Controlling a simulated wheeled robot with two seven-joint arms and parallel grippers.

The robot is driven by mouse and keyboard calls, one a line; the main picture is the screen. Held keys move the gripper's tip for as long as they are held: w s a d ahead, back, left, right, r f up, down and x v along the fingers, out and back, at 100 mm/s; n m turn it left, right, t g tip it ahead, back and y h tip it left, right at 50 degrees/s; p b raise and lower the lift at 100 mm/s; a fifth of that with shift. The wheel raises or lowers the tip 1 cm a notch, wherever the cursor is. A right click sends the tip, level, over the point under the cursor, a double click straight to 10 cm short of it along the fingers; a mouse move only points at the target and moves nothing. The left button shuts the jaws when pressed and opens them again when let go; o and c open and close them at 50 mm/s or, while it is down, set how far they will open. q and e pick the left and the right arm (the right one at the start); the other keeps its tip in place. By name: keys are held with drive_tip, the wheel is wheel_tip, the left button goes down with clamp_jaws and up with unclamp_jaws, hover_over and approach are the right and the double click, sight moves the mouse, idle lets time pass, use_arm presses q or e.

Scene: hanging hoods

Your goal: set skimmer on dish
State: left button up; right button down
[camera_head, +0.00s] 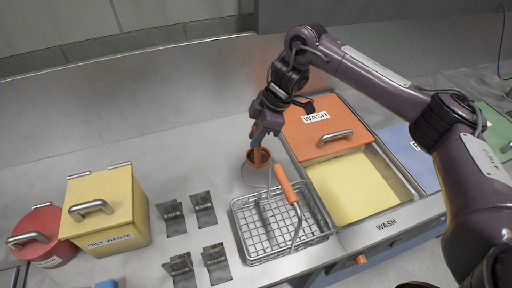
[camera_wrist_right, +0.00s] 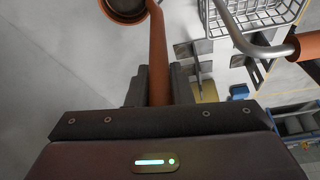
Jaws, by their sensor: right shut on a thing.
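My right gripper (camera_head: 264,128) is shut on the orange handle of the skimmer (camera_head: 258,150), above the counter. The handle also shows in the right wrist view (camera_wrist_right: 157,60), running away from the jaws. My left gripper is out of view.
A yellow oily-waste box (camera_head: 120,205), a red bin (camera_head: 42,222) and several dark metal brackets (camera_head: 172,220) are left.

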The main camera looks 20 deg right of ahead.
drive_tip(key=shift+f, duration=2.4)
drive_tip(key=c, duration=1.3)
unclamp_jaws()
drive_tip(key=v, duration=1.2)
drive_tip(key=shift+s, duration=0.1)
